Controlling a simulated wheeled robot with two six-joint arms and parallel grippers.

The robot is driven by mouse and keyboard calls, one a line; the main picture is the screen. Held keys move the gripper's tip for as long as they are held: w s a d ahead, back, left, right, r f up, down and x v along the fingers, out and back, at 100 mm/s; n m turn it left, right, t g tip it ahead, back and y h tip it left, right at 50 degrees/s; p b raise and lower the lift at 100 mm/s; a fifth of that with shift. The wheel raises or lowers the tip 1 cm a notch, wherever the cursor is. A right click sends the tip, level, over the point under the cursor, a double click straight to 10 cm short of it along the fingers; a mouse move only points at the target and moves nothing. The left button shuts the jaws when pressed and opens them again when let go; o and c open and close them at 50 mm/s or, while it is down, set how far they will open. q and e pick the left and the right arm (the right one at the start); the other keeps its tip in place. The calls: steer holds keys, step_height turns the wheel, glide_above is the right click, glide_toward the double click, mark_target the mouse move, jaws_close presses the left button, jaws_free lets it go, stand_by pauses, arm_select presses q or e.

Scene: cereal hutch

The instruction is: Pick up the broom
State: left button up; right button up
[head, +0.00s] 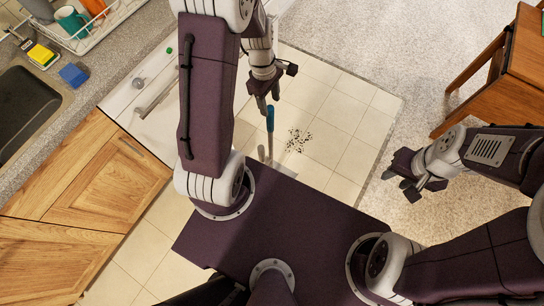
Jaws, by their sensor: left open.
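The broom (270,119) shows as a blue handle top with a thin grey shaft running down toward the tiled floor. Its lower end is partly hidden by my own body. My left gripper (268,100) is open and sits just above the blue handle top in the picture. Its fingertips are close to the handle, but I cannot tell whether they touch it. My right gripper (401,186) is away to the right, over the carpet edge, with its fingers apart and nothing between them.
Dark crumbs (298,140) lie on the tiles right of the broom. A counter with a sink (30,105), a blue sponge (73,75) and a dish rack (100,30) is at left. Wooden cabinet doors (105,185) stand below.

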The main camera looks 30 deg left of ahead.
mark_target(269, 108)
arm_select(q)
steer(key=shift+s+f, duration=0.15)
steer(key=shift+f, duration=0.15)
steer(key=f, duration=0.2)
steer(key=shift+s+f+b, duration=0.2)
steer(key=shift+f+b, duration=0.1)
steer(key=shift+w+d+f, duration=0.15)
steer(key=shift+w+f, duration=0.1)
steer(key=shift+f, duration=0.15)
steer(key=f, duration=0.2)
steer(key=f+b, duration=0.1)
steer(key=f, duration=0.1)
steer(key=shift+s+d, duration=0.15)
steer(key=shift+s, duration=0.1)
steer(key=shift+w+f, duration=0.15)
steer(key=shift+f, duration=0.4)
steer(key=shift+d+r, duration=0.1)
jaws_close()
